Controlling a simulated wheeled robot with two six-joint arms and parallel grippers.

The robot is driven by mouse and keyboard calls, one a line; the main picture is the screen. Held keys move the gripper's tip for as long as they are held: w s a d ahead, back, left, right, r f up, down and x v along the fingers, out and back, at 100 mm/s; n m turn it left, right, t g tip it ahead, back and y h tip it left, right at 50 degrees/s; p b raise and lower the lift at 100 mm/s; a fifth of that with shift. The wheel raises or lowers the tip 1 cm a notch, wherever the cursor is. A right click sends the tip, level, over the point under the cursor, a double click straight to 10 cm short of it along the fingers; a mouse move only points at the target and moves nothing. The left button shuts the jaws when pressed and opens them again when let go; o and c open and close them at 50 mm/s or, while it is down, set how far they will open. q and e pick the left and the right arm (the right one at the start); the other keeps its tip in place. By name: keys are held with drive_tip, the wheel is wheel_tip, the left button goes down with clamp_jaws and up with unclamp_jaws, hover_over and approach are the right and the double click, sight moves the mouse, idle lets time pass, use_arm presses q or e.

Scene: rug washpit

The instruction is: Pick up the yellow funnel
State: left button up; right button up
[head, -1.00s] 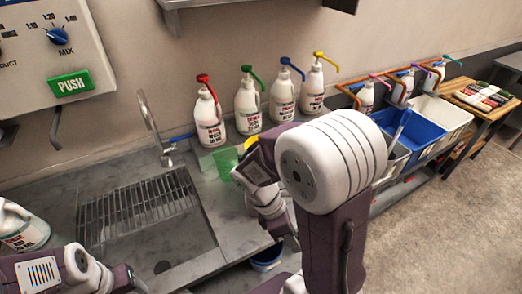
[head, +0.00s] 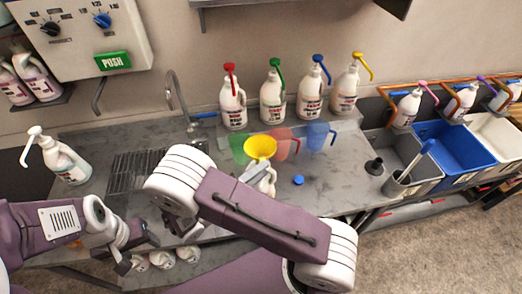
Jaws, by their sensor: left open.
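The yellow funnel (head: 260,147) is upright, wide mouth up, near the middle of the steel counter. A white object (head: 266,184), perhaps a bottle, shows just below it; I cannot tell whether the funnel rests on it. My left gripper (head: 138,255) is open at the lower left, well apart from the funnel. My right arm crosses the lower middle in front of the counter. Its gripper (head: 180,226) is mostly hidden below the white elbow, left of and nearer than the funnel, and its jaws cannot be made out.
Translucent green (head: 239,149), red (head: 287,138) and blue (head: 318,134) jugs stand close behind and beside the funnel. Several pump bottles line the wall. A blue cap (head: 298,180) lies to the right on clear counter. A grey bin (head: 402,150) and blue bin (head: 455,150) are further right.

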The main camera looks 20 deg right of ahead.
drive_tip(key=p+x, duration=0.3)
drive_tip(key=x, duration=0.4)
use_arm(q)
wheel_tip(320, 180, up, 4)
drive_tip(key=shift+s+d+f, duration=0.1)
drive_tip(key=shift+s, duration=0.05)
use_arm(e)
drive_tip(key=shift+s, duration=0.1)
clamp_jaws()
